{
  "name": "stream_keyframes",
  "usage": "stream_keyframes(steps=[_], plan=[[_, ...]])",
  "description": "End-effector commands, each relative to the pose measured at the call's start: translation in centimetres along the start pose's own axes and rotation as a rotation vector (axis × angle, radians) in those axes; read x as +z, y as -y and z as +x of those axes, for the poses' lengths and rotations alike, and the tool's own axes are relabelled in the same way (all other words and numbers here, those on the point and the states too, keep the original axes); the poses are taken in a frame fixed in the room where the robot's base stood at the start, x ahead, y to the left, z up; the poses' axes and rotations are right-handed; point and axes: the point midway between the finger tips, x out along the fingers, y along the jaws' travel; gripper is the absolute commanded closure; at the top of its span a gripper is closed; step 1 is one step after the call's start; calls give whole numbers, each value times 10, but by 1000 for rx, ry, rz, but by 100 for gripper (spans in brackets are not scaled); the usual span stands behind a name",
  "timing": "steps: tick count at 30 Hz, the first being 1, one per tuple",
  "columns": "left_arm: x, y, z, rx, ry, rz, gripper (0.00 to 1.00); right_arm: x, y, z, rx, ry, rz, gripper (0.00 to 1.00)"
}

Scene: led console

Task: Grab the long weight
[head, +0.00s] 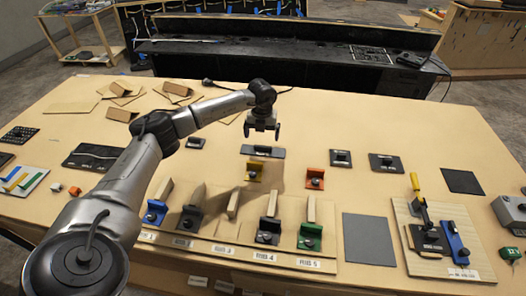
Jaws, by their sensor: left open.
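A long dark grey bar with a pale label, which looks like the long weight (263,152), lies on the wooden table near the middle in the head view. My left gripper (262,136) hangs just above and behind it, fingers pointing down. It is open, with nothing seen between its fingers. I cannot tell how much height separates the fingertips from the bar. My right gripper is not in view.
A labelled row of coloured bracket pieces and wooden slats runs along the front. Dark square pads (341,158) lie to the right, with a clamp board (398,236) at the front right. The back right table is mostly clear.

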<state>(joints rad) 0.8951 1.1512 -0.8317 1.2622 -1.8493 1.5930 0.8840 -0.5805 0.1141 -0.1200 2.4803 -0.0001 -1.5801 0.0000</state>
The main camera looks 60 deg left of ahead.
Motion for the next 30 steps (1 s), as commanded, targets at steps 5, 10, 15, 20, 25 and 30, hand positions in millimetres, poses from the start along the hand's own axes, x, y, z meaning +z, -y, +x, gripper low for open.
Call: stream_keyframes(steps=[5, 10, 15, 20, 25, 30], plan=[[0, 0, 5, 0, 0, 1, 0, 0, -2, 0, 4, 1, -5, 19], [-1, 2, 18, 0, -1, 1, 0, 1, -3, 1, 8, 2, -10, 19], [-1, 4, 40, 0, -2, 1, 0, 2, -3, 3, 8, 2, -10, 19], [-1, 4, 55, -1, -1, 0, 0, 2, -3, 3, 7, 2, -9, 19], [-1, 4, 55, -1, 0, 1, 0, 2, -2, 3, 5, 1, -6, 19], [-1, 4, 55, -1, 0, 1, 12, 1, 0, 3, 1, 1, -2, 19]])
